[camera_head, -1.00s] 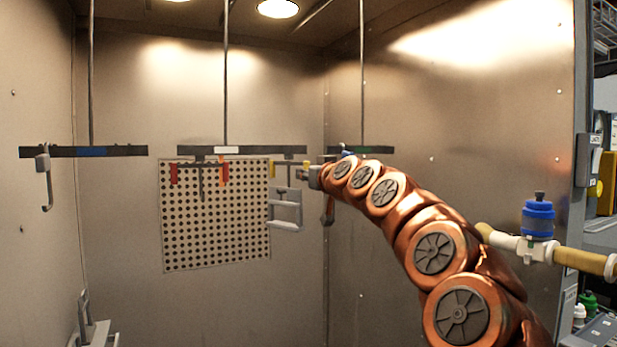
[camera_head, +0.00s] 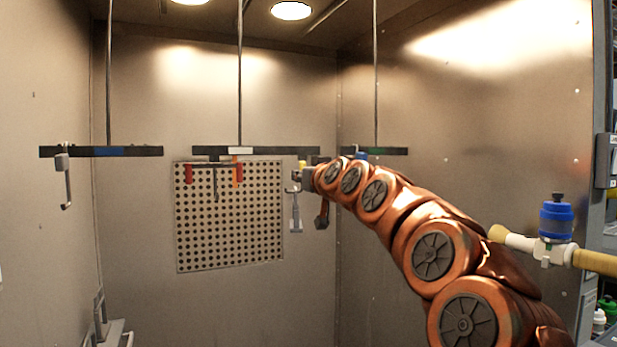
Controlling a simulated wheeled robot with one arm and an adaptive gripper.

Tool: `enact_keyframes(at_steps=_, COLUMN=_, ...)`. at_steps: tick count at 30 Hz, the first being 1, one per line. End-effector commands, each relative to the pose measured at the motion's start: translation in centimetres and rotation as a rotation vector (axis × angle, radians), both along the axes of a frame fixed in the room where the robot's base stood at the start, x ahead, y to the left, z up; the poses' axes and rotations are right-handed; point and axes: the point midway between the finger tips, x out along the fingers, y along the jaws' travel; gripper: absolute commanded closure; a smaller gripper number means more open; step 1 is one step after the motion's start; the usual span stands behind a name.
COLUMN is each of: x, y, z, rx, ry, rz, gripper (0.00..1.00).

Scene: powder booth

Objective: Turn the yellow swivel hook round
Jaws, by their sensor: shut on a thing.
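The yellow swivel hook (camera_head: 302,164) shows as a small yellow piece under the right end of the middle hanger bar (camera_head: 262,151). A grey part (camera_head: 296,215) hangs below it and shows narrow, almost edge-on. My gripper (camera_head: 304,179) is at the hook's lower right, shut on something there. The jaws are small and partly hidden by my copper-coloured arm, so the exact contact cannot be made out.
A left bar (camera_head: 135,152) carries a grey hook (camera_head: 64,183). A right bar (camera_head: 392,151) is partly behind my arm. A perforated panel (camera_head: 228,235) is on the back wall. A blue-capped valve (camera_head: 556,218) stands at right.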

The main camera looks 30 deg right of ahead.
Motion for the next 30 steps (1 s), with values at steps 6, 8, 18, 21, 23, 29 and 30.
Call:
enact_keyframes(at_steps=6, x=0.4, y=0.8, z=0.0, rx=0.000, ry=0.001, rz=0.000, gripper=0.93)
enact_keyframes(at_steps=8, x=0.5, y=0.9, z=0.0, rx=0.000, ry=0.000, rz=0.000, gripper=0.93)
enact_keyframes(at_steps=18, x=1.8, y=2.2, z=0.0, rx=-0.002, ry=0.001, rz=0.000, gripper=0.93)
enact_keyframes(at_steps=21, x=2.1, y=2.3, z=-0.1, rx=-0.001, ry=0.001, rz=0.000, gripper=0.93)
enact_keyframes(at_steps=23, x=2.4, y=2.5, z=-0.1, rx=-0.001, ry=0.002, rz=0.000, gripper=0.93)
enact_keyframes(at_steps=29, x=3.5, y=2.9, z=0.0, rx=0.000, ry=0.000, rz=-0.001, gripper=0.93)
enact_keyframes(at_steps=30, x=3.6, y=3.0, z=0.0, rx=0.000, ry=0.000, rz=0.000, gripper=0.93)
